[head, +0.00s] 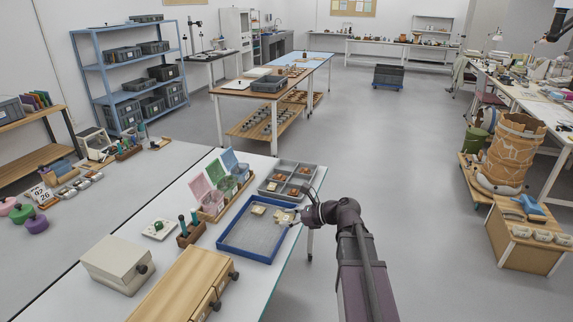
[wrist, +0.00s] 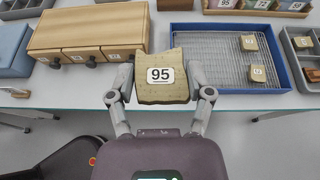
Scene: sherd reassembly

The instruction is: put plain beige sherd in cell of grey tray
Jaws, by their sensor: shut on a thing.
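A plain beige sherd (wrist: 160,88) with a white label reading 95 is held between the two fingers of my gripper (wrist: 163,78) in the wrist view, label facing the camera. In the head view my gripper (head: 299,214) is at the right side of the blue-rimmed tray; the held sherd is hard to make out there. The grey tray (head: 263,188) with several cells stands just behind the blue tray, with brownish sherds in its cells. Its edge also shows at the right of the wrist view (wrist: 287,48).
The blue tray (head: 222,243) has a mesh floor and holds two labelled beige sherds (head: 258,210). A wooden drawer box (head: 178,285), a beige box (head: 118,262) and a rack of coloured boxes (head: 213,215) share the white table. Open floor lies to the right.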

